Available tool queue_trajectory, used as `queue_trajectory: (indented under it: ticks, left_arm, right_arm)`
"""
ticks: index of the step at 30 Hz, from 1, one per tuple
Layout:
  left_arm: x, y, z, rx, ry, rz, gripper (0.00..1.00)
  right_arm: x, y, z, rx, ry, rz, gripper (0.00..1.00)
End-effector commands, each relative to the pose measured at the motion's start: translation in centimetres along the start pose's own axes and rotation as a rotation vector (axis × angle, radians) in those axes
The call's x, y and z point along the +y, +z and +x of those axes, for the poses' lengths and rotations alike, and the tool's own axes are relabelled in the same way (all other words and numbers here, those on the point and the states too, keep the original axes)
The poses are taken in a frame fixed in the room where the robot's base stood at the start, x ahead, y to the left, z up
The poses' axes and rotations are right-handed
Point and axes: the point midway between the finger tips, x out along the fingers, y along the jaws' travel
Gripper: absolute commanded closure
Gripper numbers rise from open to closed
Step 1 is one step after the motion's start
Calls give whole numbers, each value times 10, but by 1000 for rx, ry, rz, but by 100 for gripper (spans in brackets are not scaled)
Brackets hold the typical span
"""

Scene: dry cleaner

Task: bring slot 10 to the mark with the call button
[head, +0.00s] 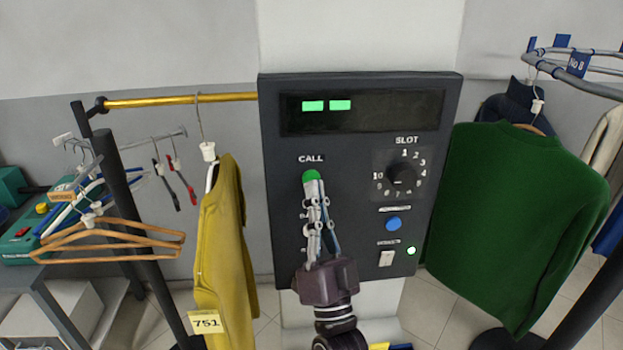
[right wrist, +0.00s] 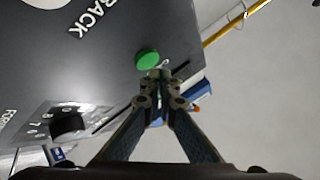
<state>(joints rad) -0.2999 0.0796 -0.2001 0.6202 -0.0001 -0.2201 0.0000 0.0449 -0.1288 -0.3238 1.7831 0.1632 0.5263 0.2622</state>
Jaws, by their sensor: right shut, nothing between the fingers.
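The dark control panel (head: 352,250) carries a green button (head: 311,175) under the word CALL. A numbered SLOT dial (head: 401,174) is to its right; I cannot tell where its knob points. The display (head: 360,112) shows two green bars. My right gripper (head: 313,188) is shut and empty, its fingertips at the lower edge of the call button. The right wrist view shows the button (right wrist: 148,59) beside the fingertips (right wrist: 160,76); contact is unclear. Slot 10 and the mark are not identifiable. My left gripper is out of view.
A blue button (head: 393,224) and a white switch (head: 386,258) with a lit green lamp sit lower on the panel. A green sweater (head: 510,210) hangs at right. A yellow garment (head: 222,240) tagged 751 hangs from a brass rail (head: 180,100), near wooden hangers (head: 110,235).

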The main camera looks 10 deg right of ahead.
Motion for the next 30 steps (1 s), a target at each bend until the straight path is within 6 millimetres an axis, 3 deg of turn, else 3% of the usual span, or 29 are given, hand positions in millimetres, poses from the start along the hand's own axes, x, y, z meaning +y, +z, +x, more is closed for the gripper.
queue_trajectory:
  ticks: [18, 30]
  left_arm:
    - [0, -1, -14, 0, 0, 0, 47]
    - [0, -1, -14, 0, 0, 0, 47]
  right_arm:
    - [-24, -24, -32, -1, 0, 0, 100]
    - [-25, -25, -35, 0, 0, 0, 100]
